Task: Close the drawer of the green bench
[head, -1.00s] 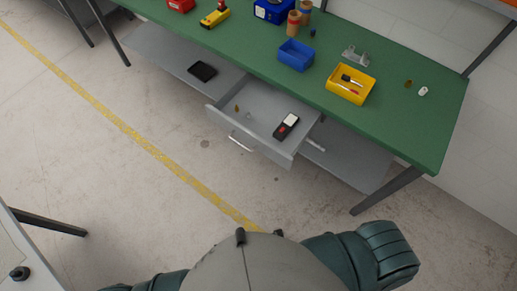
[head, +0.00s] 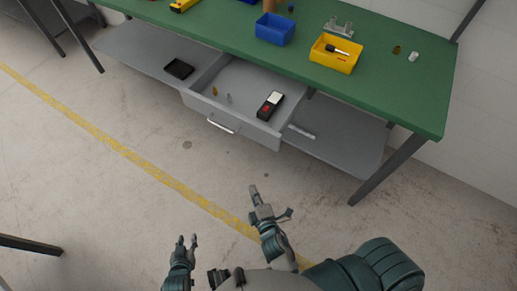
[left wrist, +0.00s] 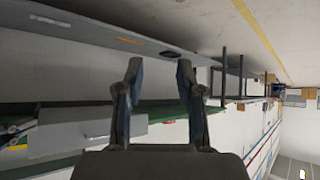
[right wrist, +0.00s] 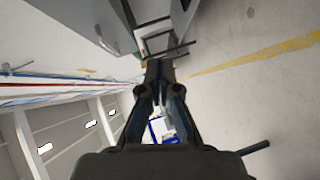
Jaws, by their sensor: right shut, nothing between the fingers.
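The green bench (head: 390,92) has a grey drawer (head: 240,131) under its top, pulled out toward me, with a bar handle (head: 221,124) on its front. Inside lie a black and red device (head: 270,105) and two small items. My right gripper (head: 254,190) is shut and empty, in front of and below the drawer, apart from it. Its closed fingers (right wrist: 160,68) fill the middle of the right wrist view. My left gripper (head: 187,239) is open and empty, lower left of the right one. Its spread fingers (left wrist: 160,70) show in the left wrist view.
On the bench top stand a blue bin (head: 275,30) and a yellow bin (head: 335,55) with tools. A grey lower shelf (head: 345,145) holds a black tray (head: 179,69). A bench leg (head: 388,168) stands at the right. The floor before the drawer is clear.

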